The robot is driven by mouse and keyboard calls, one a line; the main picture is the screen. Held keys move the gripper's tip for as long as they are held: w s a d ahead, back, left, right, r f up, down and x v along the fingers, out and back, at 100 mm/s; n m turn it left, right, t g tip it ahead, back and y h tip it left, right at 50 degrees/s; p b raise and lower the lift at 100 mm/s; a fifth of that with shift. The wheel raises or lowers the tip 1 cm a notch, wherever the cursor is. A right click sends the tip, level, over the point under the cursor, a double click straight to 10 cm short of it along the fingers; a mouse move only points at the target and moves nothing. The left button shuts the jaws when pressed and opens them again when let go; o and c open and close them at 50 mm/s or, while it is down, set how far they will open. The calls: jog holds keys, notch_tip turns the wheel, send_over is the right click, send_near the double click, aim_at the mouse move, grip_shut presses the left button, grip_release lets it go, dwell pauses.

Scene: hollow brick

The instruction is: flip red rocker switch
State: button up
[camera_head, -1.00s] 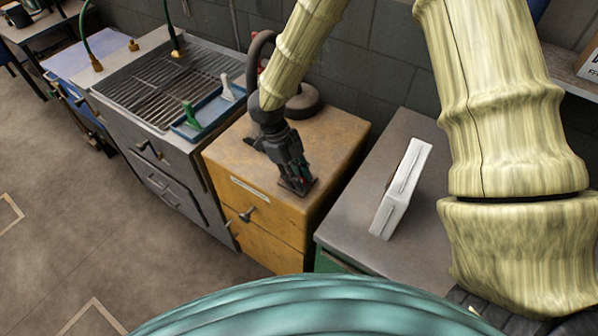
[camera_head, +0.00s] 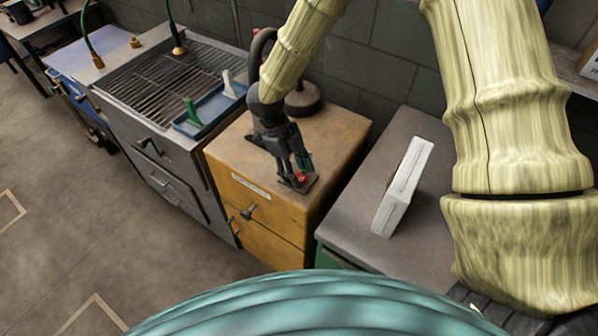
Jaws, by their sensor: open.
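The red rocker switch (camera_head: 300,177) is a small red spot on a dark flat base (camera_head: 313,184), which lies on the yellow cabinet's top near its front right corner. My gripper (camera_head: 291,178) points down over the base with its fingertips close beside the red part. It is open and holds nothing that I can see. The fingers hide part of the base and switch. I cannot tell whether a finger touches the switch or which way the rocker is tilted.
The yellow cabinet (camera_head: 262,207) stands between a grey unit with a grated top (camera_head: 160,75) and a grey-topped cabinet (camera_head: 352,205). A white box (camera_head: 402,190) stands on the grey top. A dark round object (camera_head: 303,98) sits behind my gripper. A blue tray (camera_head: 207,112) lies left.

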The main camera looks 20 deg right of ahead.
jog(key=v, duration=1.1)
